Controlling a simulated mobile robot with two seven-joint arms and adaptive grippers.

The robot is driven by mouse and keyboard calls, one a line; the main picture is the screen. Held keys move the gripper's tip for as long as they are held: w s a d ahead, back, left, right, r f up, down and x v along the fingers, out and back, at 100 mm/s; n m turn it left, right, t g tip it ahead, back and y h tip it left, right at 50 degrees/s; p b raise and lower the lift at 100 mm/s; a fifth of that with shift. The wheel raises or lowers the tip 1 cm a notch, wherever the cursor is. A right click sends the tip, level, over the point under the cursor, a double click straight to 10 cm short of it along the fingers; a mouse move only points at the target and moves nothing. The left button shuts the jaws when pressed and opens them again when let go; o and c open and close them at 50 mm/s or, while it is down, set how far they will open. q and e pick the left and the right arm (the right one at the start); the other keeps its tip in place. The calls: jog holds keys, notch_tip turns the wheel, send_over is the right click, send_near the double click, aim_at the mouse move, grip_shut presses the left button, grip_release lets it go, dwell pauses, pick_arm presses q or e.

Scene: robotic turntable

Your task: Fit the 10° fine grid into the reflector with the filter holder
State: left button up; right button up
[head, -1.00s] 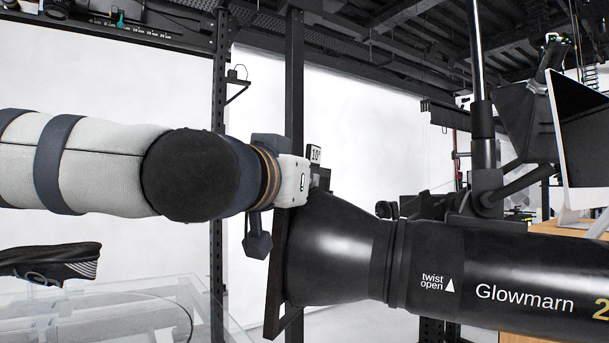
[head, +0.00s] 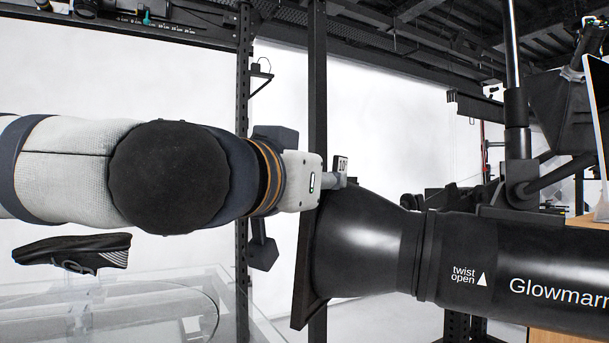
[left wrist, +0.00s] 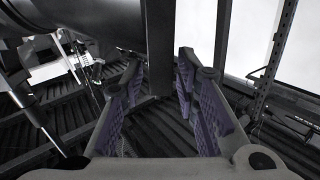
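The black reflector (head: 365,245) flares toward the left on the front of the big lamp. A thin dark square frame (head: 307,265) stands at its mouth, seen nearly edge-on; I cannot tell holder and grid apart there. A white "10°" tag (head: 341,164) shows at its top. My left gripper (head: 338,180) is just left of and below the tag, with a grey finger showing. In the left wrist view, the purple-padded fingers (left wrist: 160,80) are spread apart. A dark upright bar (left wrist: 160,45) stands between or beyond them, apparently untouched. My right gripper is not in view.
The lamp body (head: 520,280) extends right, carried on a stand pole (head: 515,100). A black shoe (head: 75,252) is above a clear table (head: 150,305) at the lower left. Black uprights (head: 317,100) stand behind my gripper.

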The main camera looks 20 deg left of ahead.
pick_arm(q)
jog(key=s, duration=0.7)
jog(key=shift+s+a, duration=0.2)
jog(key=shift+s, duration=0.1)
jog(key=shift+r, duration=0.1)
